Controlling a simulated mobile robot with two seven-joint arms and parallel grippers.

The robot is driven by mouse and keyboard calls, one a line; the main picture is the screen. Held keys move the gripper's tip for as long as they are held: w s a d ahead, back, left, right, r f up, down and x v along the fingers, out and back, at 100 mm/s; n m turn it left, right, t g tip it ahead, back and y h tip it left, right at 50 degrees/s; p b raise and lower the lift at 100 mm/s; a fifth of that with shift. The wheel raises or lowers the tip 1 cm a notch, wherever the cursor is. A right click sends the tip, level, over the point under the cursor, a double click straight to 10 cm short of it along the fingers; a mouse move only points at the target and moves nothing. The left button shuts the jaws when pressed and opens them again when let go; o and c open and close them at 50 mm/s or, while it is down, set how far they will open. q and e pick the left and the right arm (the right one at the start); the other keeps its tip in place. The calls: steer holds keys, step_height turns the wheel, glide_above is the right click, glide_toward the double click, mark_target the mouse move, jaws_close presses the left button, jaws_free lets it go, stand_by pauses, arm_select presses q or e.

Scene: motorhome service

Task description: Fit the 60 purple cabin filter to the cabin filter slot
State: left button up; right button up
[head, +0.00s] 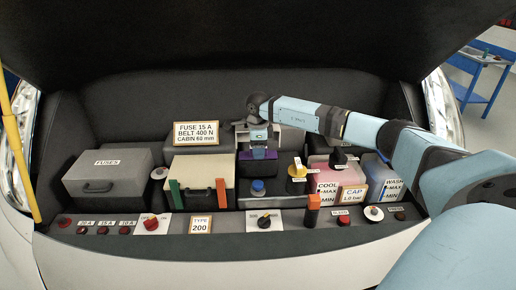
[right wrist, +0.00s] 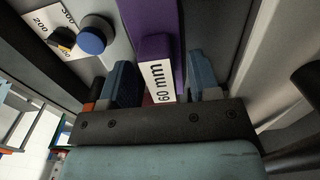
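The purple cabin filter (head: 258,154) is at the middle of the engine bay, at the dark cabin filter slot. How deep it sits I cannot tell. In the right wrist view its purple handle carries a white "60 mm" label (right wrist: 158,82). My right gripper (head: 259,137) is directly above the filter, pointing down. In the right wrist view its two fingers (right wrist: 162,85) stand on either side of the handle. The left finger is close to it, and a gap shows at the right finger, so it looks open around the handle. My left gripper is not in view.
A sign (head: 196,133) reads "CABIN 60 mm". Left are a grey fuses box (head: 107,175) and a beige box (head: 201,170). A blue knob (head: 257,187) stands in front of the filter, a yellow cap (head: 297,171) to its right. The pink coolant tank (head: 325,178) and blue washer tank (head: 383,180) are farther right.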

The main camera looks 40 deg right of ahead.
steer(key=shift+o, duration=1.2)
steer(key=shift+s+f, duration=0.1)
steer(key=shift+f, duration=0.2)
step_height(320, 180, up, 14)
steer(key=b, duration=0.1)
steer(key=shift+f, duration=0.2)
